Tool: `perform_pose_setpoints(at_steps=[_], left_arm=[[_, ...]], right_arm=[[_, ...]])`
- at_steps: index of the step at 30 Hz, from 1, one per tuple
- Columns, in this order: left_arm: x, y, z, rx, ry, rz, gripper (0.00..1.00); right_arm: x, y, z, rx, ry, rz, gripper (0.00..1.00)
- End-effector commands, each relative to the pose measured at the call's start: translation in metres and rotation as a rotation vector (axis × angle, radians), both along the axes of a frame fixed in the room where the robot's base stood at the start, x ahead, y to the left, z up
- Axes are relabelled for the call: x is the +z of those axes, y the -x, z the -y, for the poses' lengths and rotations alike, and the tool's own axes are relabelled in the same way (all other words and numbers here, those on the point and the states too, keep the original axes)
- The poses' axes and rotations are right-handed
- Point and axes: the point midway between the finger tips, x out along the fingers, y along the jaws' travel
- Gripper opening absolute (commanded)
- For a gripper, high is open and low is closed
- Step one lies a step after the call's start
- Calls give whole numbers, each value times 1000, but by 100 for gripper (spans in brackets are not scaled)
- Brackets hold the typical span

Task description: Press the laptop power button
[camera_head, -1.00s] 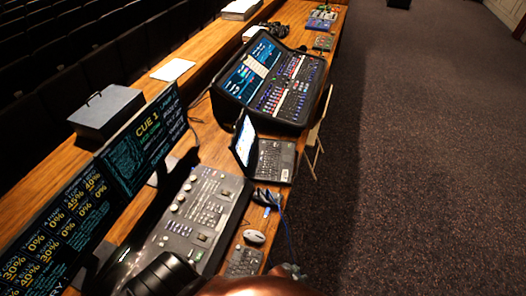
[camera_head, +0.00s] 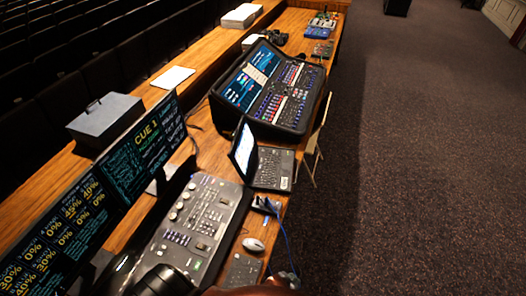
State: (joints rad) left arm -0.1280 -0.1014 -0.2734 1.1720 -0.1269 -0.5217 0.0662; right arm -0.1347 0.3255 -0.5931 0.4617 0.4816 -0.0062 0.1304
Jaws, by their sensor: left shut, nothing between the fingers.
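The open laptop (camera_head: 271,168) stands on the wooden desk in the middle of the head view. Its lit screen is on the left, and its dark keyboard faces right. The power button is too small to make out. My left gripper (camera_head: 287,277) is at the bottom edge of the view, by the desk's near right edge. It is shut and empty, partly cut off and well apart from the laptop. My right gripper is not in view.
A large mixing console (camera_head: 268,88) stands just beyond the laptop. A grey control desk (camera_head: 205,215), a white mouse (camera_head: 253,245) and a small dark device with a blue cable (camera_head: 265,205) lie nearer. Lit monitors (camera_head: 140,145) stand at left. Carpeted floor is clear at right.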

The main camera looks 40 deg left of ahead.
Motion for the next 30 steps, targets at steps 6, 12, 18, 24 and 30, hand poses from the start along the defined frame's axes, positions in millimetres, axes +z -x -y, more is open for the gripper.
perform_pose_setpoints(at_steps=[6, 12, 18, 24, 30], left_arm=[[0, 0, -1, 1, 0, 0, 0], [0, 0, -1, 1, 0, 0, 0], [0, 0, -1, 1, 0, 0, 0], [7, -9, -5, -30, -21, 21, 0], [65, -72, -22, -290, -189, 168, 0]], right_arm=[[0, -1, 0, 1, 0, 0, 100], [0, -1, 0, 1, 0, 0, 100], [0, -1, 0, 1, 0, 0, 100], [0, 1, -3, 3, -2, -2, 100], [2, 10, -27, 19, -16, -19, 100]])
